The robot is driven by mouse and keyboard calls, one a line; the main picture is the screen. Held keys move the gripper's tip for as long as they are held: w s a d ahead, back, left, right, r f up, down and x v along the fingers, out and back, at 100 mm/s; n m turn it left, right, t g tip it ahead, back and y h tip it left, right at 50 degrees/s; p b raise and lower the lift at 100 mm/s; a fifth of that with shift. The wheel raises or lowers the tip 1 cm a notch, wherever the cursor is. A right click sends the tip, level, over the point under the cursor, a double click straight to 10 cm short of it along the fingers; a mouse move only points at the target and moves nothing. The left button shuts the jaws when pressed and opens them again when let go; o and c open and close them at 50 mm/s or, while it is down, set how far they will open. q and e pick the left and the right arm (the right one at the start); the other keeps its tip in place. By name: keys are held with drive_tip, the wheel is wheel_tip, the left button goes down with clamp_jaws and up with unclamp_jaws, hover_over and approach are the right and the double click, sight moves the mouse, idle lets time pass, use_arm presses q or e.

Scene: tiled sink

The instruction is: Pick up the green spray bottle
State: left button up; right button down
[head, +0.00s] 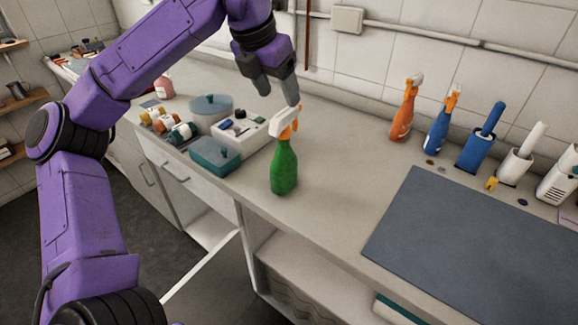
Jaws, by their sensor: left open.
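The green spray bottle (284,168) stands upright on the counter near its front edge, in the middle of the head view. Its spray head is white with an orange trigger. My left gripper (277,98) is above the bottle and slightly to its left in the picture, fingers pointing down. It is open, with nothing held. One fingertip appears close to the white spray head; I cannot tell whether they touch. My right gripper is not in view.
Left of the bottle are a teal container (215,157), a white box (240,135) and small bottles. Orange (404,115) and blue (440,125) spray bottles stand at the back right. A grey mat (470,245) lies at right. A cabinet door below hangs open.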

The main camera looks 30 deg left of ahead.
sight(282, 113)
use_arm(q)
drive_tip(key=x, duration=0.4)
drive_tip(key=shift+w+f, duration=0.25)
drive_tip(key=shift+f, duration=0.05)
drive_tip(key=shift+a+f, duration=0.15)
drive_tip(key=shift+f, duration=0.2)
drive_tip(key=x, duration=0.1)
drive_tip(key=p+x, duration=0.1)
drive_tip(key=x, duration=0.1)
drive_tip(key=a+x, duration=0.1)
drive_tip(key=x, duration=0.1)
drive_tip(key=shift+w+f+p, duration=0.15)
drive_tip(key=shift+f+p, duration=0.05)
drive_tip(key=shift+p, duration=0.15)
drive_tip(key=shift+d, duration=0.1)
clamp_jaws()
drive_tip(key=shift+r, duration=0.1)
